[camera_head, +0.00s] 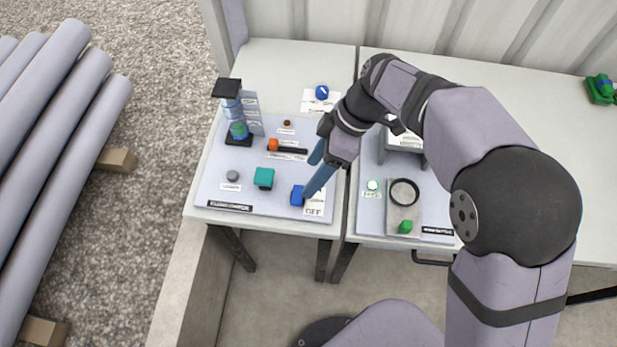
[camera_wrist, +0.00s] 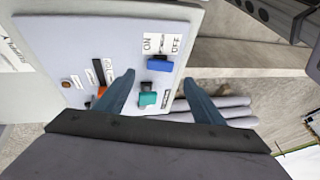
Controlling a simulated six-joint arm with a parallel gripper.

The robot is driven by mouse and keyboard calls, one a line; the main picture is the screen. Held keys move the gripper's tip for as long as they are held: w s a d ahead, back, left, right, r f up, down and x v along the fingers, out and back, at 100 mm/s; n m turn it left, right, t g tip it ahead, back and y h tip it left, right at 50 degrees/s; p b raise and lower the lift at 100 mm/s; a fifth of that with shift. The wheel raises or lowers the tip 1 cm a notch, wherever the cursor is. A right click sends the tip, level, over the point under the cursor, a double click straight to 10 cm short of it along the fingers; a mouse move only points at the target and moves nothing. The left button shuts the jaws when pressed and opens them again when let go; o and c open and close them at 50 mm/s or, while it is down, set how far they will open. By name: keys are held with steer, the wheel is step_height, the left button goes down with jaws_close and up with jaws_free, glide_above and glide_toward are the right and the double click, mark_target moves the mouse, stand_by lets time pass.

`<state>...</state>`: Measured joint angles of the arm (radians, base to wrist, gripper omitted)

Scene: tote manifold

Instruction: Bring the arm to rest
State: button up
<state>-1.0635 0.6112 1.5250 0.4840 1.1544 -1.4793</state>
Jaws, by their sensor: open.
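My gripper (camera_head: 313,175) is above the front right part of the grey control panel (camera_head: 215,190) on the left table. Its two blue fingers are spread apart with nothing between them that I can see held. In the wrist view the open fingers (camera_wrist: 161,90) frame a blue switch block (camera_wrist: 160,63) with ON and OFF labels and a teal block (camera_wrist: 147,99). The blue block also shows in the head view (camera_head: 297,195), beside one finger; I cannot tell whether they touch. The teal block (camera_head: 263,177) stands to its left. My arm reaches in from the right.
An orange slider knob (camera_head: 272,145), a grey button (camera_head: 232,176), a blue knob (camera_head: 322,92) and a dark-topped column (camera_head: 228,88) are on the left table.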

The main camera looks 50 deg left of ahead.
steer(key=shift+w+d+r, duration=0.1)
steer(key=shift+w+r, duration=0.05)
steer(key=shift+r, duration=0.25)
steer(key=w+d+r+m+t+p, duration=0.1)
steer(key=w+d+m+t, duration=0.1)
steer(key=w+d+m, duration=0.65)
steer(key=w+d+r+m+t+p, duration=0.1)
steer(key=w+d+m, duration=0.35)
steer(key=d, duration=0.75)
steer(key=s+d+m+t+p, duration=0.1)
steer(key=d+m, duration=0.5)
steer(key=d, duration=0.6)
steer(key=s+d+f+m+t+h+p, duration=0.1)
steer(key=s+d+m, duration=0.2)
steer(key=d+m, duration=0.4)
steer(key=d, duration=0.5)
steer(key=shift+h, duration=0.3)
